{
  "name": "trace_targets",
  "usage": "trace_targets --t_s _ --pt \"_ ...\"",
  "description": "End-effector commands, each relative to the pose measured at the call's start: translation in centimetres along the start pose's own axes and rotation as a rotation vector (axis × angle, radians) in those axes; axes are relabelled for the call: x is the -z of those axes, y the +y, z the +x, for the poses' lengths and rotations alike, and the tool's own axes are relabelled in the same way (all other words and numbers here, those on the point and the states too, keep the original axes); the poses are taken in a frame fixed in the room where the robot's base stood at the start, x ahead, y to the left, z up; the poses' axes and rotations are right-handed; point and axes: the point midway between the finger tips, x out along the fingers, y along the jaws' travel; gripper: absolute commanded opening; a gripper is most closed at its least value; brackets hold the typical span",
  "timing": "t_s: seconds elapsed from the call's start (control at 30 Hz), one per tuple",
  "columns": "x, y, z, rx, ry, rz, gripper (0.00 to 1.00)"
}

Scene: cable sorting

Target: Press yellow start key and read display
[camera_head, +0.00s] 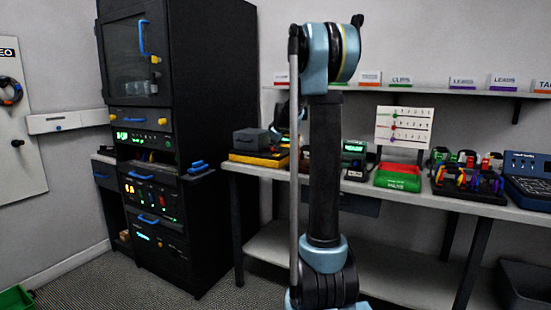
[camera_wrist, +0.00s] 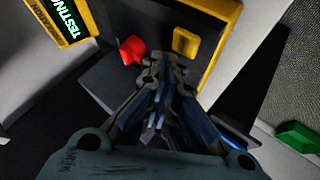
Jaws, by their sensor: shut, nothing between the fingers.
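In the wrist view a yellow square key (camera_wrist: 187,42) sits on a dark panel inside a yellow frame. A display (camera_wrist: 70,18) at the upper left shows green letters reading "TESTING". A red knob-like button (camera_wrist: 132,50) is left of the yellow key. My gripper (camera_wrist: 163,62) is shut and empty. Its fingertips appear just below and left of the yellow key, between it and the red button. I cannot tell whether they touch the panel. In the head view my arm stands in the middle and my gripper cannot be made out.
A bench (camera_head: 410,196) runs along the back wall, with a red and green tray (camera_head: 398,178) and a dark cable rack (camera_head: 468,190). A tall black cabinet (camera_head: 215,80) stands at left. A green bin (camera_head: 15,298) is on the floor at lower left.

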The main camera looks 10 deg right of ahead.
Motion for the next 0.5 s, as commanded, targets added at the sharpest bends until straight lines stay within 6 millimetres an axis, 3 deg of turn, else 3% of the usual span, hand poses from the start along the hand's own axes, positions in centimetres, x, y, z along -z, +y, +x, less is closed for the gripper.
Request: trace_targets --t_s 0.5 --pt "2.1 2.1 -2.9 0.000 0.000 0.000 0.00"
